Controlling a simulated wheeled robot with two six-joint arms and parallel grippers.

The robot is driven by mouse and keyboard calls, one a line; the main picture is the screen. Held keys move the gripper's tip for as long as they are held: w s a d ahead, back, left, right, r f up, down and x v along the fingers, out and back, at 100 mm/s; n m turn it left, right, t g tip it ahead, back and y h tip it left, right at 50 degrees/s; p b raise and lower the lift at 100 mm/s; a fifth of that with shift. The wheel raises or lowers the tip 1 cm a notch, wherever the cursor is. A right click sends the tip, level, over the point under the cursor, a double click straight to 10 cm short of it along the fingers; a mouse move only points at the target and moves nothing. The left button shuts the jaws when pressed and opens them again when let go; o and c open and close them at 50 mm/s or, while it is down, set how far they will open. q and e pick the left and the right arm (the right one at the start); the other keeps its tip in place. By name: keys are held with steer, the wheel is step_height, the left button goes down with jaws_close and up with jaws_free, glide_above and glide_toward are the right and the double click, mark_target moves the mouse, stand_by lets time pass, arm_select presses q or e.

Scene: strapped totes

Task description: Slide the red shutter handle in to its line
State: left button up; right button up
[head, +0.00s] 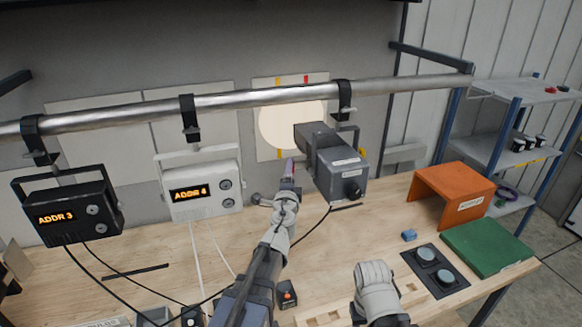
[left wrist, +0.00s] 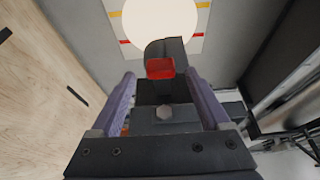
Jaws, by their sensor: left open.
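The red shutter handle (left wrist: 160,68) shows in the left wrist view, on the dark lamp housing (left wrist: 165,46). In the head view the grey lamp (head: 342,175) hangs from the rail, and I cannot make out the handle there. My left gripper (head: 289,168) is beside the lamp's left side. In the left wrist view its purple fingers (left wrist: 160,76) are apart, with the red handle between or just beyond their tips; I cannot tell if they touch it. A lit circle falls on the wall board (head: 264,148), which has red and yellow marks.
The metal rail (head: 228,98) also carries a black ADDR 3 unit (head: 70,210) and a white ADDR 4 unit (head: 200,190). Cables hang over the wooden bench (head: 330,245). An orange stand (head: 452,185) and a green block (head: 487,246) are at the right.

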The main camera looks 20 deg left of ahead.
mark_target(300, 165)
arm_select(q)
steer(key=x, duration=0.4)
steer(key=shift+w+a, duration=0.1)
steer(key=shift+w, duration=0.3)
steer(key=shift+s, duration=0.1)
steer(key=shift+c, duration=0.6)
jaws_close()
stand_by(0.4)
